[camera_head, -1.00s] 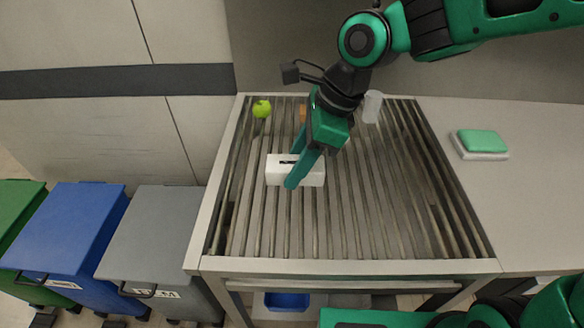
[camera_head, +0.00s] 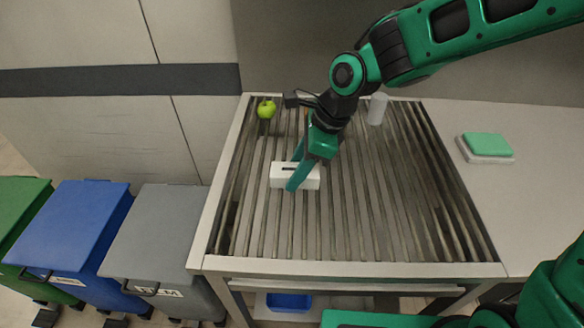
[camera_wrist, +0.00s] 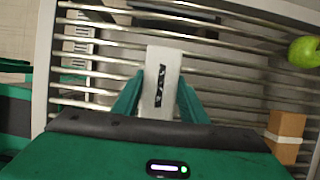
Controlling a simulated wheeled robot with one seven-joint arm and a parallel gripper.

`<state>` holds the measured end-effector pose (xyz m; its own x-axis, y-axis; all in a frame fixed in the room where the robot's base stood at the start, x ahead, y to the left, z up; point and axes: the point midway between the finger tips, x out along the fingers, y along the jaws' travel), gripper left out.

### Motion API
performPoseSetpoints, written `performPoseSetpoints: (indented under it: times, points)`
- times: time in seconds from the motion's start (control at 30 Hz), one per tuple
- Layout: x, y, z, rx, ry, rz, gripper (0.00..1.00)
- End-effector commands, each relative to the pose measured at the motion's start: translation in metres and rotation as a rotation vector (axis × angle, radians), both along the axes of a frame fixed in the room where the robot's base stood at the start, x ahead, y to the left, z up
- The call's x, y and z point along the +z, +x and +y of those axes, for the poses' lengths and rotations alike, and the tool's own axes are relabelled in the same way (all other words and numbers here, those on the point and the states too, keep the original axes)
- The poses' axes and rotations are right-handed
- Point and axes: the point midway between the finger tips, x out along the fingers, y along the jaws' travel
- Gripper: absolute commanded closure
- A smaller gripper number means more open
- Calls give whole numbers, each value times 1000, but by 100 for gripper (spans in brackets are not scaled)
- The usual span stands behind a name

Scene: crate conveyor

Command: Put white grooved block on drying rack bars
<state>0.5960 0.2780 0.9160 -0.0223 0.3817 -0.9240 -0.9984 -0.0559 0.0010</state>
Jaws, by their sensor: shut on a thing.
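The white grooved block (camera_head: 280,175) is a white box with a dark slot on top. It is at the middle-left of the drying rack bars (camera_head: 350,220) in the head view. In the wrist view the block (camera_wrist: 167,70) is between the two green fingers of my gripper (camera_wrist: 160,100). My gripper (camera_head: 295,172) is shut on the block. The block is over the bars, but I cannot tell whether it rests on them or hangs just above. The front finger hides part of the block in the head view.
A green apple (camera_head: 266,109) and a clear cup (camera_head: 377,108) stand at the rack's back. An orange-brown block (camera_wrist: 286,135) shows in the wrist view. A green sponge (camera_head: 487,145) lies on the right counter. Bins (camera_head: 70,225) stand at left. The front and right bars are clear.

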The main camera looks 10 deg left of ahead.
Motion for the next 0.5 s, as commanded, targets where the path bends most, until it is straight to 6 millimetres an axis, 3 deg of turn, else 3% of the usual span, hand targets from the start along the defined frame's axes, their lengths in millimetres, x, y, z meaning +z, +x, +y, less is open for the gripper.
performPoseSetpoints:
  times: [0.27,0.3,0.37,0.5]
  points:
    - [-3,0,1,1,1,0,97]
    - [-4,0,0,0,0,1,59]
    - [-4,-1,0,1,0,2,44]
    - [-5,-3,1,4,-2,6,42]
